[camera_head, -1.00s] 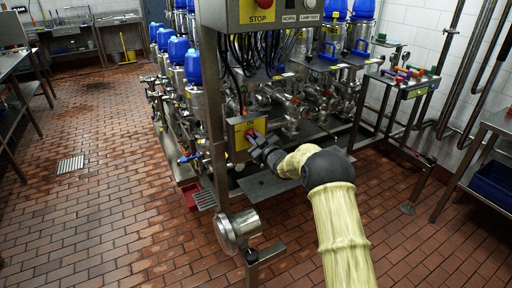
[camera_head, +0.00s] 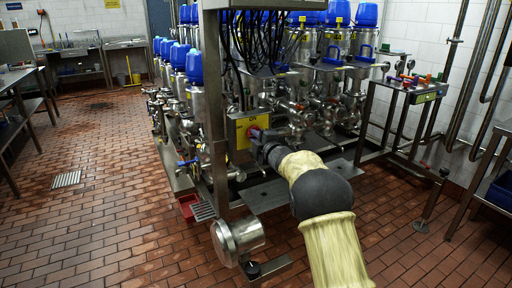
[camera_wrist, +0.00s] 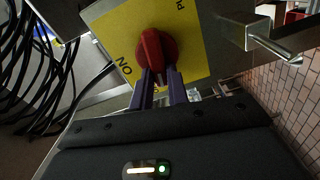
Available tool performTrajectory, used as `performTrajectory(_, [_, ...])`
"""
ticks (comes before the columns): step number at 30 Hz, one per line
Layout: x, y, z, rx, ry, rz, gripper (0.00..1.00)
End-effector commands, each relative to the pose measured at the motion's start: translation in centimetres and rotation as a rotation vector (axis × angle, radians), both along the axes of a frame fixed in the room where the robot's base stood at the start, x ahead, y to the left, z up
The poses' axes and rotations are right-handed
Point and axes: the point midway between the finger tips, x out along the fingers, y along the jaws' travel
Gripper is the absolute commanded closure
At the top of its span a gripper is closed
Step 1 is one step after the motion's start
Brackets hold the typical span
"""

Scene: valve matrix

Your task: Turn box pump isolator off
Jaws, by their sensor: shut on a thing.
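The box pump isolator is a red rotary knob (camera_wrist: 156,53) on a yellow plate (camera_wrist: 117,24). In the wrist view the word ON is printed at the plate's lower left, and a cut-off label shows at the top right. My gripper (camera_wrist: 162,80) has its two purple fingers shut on the lower part of the knob. In the head view the yellow plate (camera_head: 240,133) is on a small box low on the machine frame. My gripper (camera_head: 259,142) reaches it from the right, and my wrist hides part of the box.
Black cables (camera_wrist: 36,75) hang left of the box. A steel bracket (camera_wrist: 258,35) juts out at its right. Blue-capped valves (camera_head: 200,68) stand behind.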

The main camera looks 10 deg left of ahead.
Motion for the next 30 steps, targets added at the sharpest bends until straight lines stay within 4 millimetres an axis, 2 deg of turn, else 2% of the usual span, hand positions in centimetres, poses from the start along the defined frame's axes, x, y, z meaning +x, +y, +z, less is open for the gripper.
performTrajectory(1, [-0.03, 0.07, -0.69, -0.028, -0.016, 0.000, 1.00])
performTrajectory(10, [-0.02, 0.03, -0.62, -0.142, -0.092, 0.000, 1.00])
performTrajectory(25, [-0.01, 0.02, -0.53, -0.164, -0.106, 0.001, 1.00])
performTrajectory(26, [-0.01, 0.02, -0.53, -0.164, -0.106, 0.001, 0.82])
performTrajectory(27, [-0.01, 0.02, -0.54, -0.163, -0.105, 0.001, 0.74])
performTrajectory(29, [-0.01, 0.02, -0.52, -0.163, -0.105, 0.001, 0.62])
performTrajectory(30, [-0.01, 0.02, -0.50, -0.163, -0.105, 0.001, 0.62])
